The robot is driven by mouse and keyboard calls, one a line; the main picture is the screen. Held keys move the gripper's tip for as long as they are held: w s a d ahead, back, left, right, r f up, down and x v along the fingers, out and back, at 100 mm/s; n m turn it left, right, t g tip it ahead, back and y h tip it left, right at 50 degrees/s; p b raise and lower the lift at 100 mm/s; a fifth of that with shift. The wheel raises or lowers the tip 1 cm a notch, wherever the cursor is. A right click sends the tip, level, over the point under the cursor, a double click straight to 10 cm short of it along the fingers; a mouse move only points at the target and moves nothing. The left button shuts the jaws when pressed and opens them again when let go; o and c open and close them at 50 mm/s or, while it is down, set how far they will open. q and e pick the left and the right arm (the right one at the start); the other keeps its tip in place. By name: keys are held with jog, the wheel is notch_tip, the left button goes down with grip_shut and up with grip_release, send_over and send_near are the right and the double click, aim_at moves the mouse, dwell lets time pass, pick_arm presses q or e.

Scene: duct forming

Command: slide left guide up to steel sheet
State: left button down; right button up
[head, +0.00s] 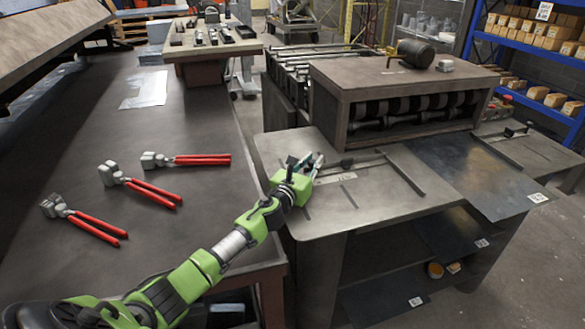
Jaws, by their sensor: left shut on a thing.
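The left guide (403,174) is a dark straight bar lying on the grey machine table (375,205), with a thin rod running left from it. My left gripper (315,163) is at the left end of that rod, low over the table, and is shut on the left guide's handle end. The fingers hide most of the grasped part. The steel sheet (475,172) is a flat dark plate lying to the right of the guide. A strip of bare table shows between the guide bar and the sheet. My right gripper is not in view.
A roller machine (400,85) stands behind the table, and a similar guide (515,131) lies right of the sheet. A dark workbench (90,200) at left carries several red-handled pliers (203,160). Blue shelves (545,60) stand at the back right.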

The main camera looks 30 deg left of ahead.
aim_at(348, 159)
pick_arm(q)
jog(key=w+d+b, duration=0.1)
jog(key=w+d, duration=0.1)
jog(key=w, duration=0.1)
jog(key=w+d+b, duration=0.1)
jog(key=w+d, duration=0.2)
jog(key=w+d+b, duration=0.1)
jog(key=w+d, duration=0.2)
jog(key=shift+r, duration=0.2)
jog(key=c, duration=1.9)
grip_release()
jog(key=shift+f, duration=0.1)
jog(key=shift+a, duration=0.1)
jog(key=shift+s, duration=0.45)
jog(key=s, duration=0.7)
jog(key=s+d, duration=0.1)
jog(key=s, duration=0.3)
